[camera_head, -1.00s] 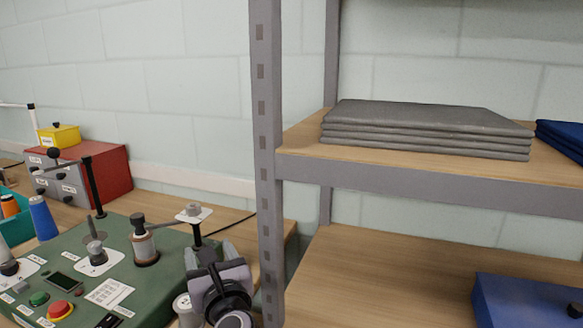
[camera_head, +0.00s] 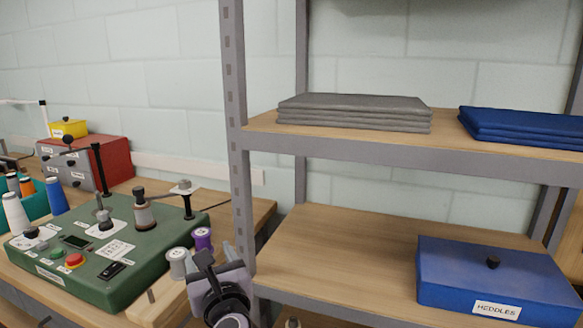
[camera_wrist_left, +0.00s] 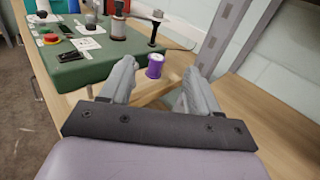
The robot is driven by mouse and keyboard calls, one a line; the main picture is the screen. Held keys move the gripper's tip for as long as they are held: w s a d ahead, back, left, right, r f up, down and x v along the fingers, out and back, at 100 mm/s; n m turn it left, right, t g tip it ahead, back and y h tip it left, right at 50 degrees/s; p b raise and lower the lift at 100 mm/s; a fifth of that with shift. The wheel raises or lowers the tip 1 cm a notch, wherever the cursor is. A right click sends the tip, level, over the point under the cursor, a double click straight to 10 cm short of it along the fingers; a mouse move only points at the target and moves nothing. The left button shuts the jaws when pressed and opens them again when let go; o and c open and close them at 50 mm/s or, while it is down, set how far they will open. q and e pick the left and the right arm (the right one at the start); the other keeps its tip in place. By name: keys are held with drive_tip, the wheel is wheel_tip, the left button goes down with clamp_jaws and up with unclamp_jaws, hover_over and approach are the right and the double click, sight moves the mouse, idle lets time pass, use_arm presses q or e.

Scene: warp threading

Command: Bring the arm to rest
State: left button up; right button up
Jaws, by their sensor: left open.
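My left gripper (camera_head: 218,254) is at the bottom middle of the head view, in front of the shelf post and right of the green machine. In the left wrist view its two fingers (camera_wrist_left: 157,76) are spread apart with nothing held. A purple spool (camera_head: 203,238) stands on the table just beyond the fingers. It also shows between the fingertips in the left wrist view (camera_wrist_left: 155,66), apart from them. My right gripper is not in view.
The green machine (camera_head: 150,262) with knobs and posts fills the table's left part. A grey metal shelf post (camera_head: 237,150) rises close to my gripper. The shelves hold folded grey cloth (camera_head: 352,112), blue cloth (camera_head: 525,127) and a blue HEDDLES box (camera_head: 495,275).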

use_arm(q)
drive_tip(key=s+f+n+g+h, duration=0.2)
drive_tip(key=s+f+n+h, duration=0.25)
drive_tip(key=f, duration=0.65)
drive_tip(key=s+f+n+g+h, duration=0.3)
drive_tip(key=s+f+n, duration=0.25)
drive_tip(key=f, duration=0.55)
drive_tip(key=s+a+f+n+h, duration=0.1)
drive_tip(key=s+a+f+n, duration=0.2)
drive_tip(key=s+n, duration=0.5)
drive_tip(key=s+a+f+n+h, duration=0.1)
drive_tip(key=s+a+f+n, duration=0.2)
drive_tip(key=s+f+n, duration=0.3)
drive_tip(key=s+n, duration=0.2)
drive_tip(key=n, duration=0.2)
drive_tip(key=shift+s+g, duration=0.2)
drive_tip(key=shift+g, duration=0.1)
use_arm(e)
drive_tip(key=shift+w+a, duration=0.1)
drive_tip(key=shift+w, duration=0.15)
